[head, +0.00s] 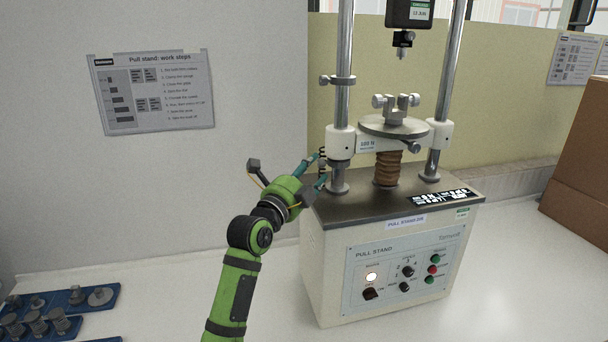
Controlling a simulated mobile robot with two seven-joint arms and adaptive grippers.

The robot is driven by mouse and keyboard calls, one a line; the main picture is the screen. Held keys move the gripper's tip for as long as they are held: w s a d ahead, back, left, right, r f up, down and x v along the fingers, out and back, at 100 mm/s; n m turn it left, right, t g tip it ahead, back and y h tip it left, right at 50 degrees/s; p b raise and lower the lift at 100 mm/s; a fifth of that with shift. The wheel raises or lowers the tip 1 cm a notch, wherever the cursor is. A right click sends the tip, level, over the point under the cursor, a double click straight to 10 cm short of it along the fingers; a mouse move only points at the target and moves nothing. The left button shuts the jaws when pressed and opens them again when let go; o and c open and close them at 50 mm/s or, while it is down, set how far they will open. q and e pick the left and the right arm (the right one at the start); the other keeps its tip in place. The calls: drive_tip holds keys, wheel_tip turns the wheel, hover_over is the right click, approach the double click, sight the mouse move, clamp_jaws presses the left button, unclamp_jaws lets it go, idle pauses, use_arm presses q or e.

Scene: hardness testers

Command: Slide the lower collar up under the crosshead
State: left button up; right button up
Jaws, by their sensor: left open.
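The pull stand (391,255) has two steel columns. The white crosshead (368,145) spans them low down, under a round grey plate (394,127). One collar with a side knob (337,80) is clamped on the left column, well above the crosshead. Below the crosshead, grey ring-shaped metal (338,187) surrounds the foot of the left column; I cannot tell the lower collar from the column's foot there. My left gripper (321,168) is open beside the left column, just below crosshead height, its teal fingers pointing at the column. Contact is unclear. My right gripper is out of view.
A brown bellows (387,168) stands between the columns under the crosshead. A gauge (409,13) hangs above. Blue trays (98,300) with metal parts lie at lower left. A cardboard box (582,170) stands at right. The bench right of the stand is clear.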

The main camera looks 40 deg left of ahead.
sight(319, 166)
use_arm(q)
drive_tip(key=w, duration=0.3)
drive_tip(key=shift+a+f+p, duration=0.1)
drive_tip(key=shift+p, duration=0.2)
drive_tip(key=shift+s, duration=0.15)
clamp_jaws()
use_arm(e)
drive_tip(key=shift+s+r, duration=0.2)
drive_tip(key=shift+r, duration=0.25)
use_arm(q)
drive_tip(key=shift+r, duration=0.4)
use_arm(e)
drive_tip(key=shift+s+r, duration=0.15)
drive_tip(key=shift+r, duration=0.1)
use_arm(q)
drive_tip(key=shift+c, duration=0.9)
unclamp_jaws()
drive_tip(key=shift+o, duration=1.2)
drive_tip(key=shift+f, duration=0.1)
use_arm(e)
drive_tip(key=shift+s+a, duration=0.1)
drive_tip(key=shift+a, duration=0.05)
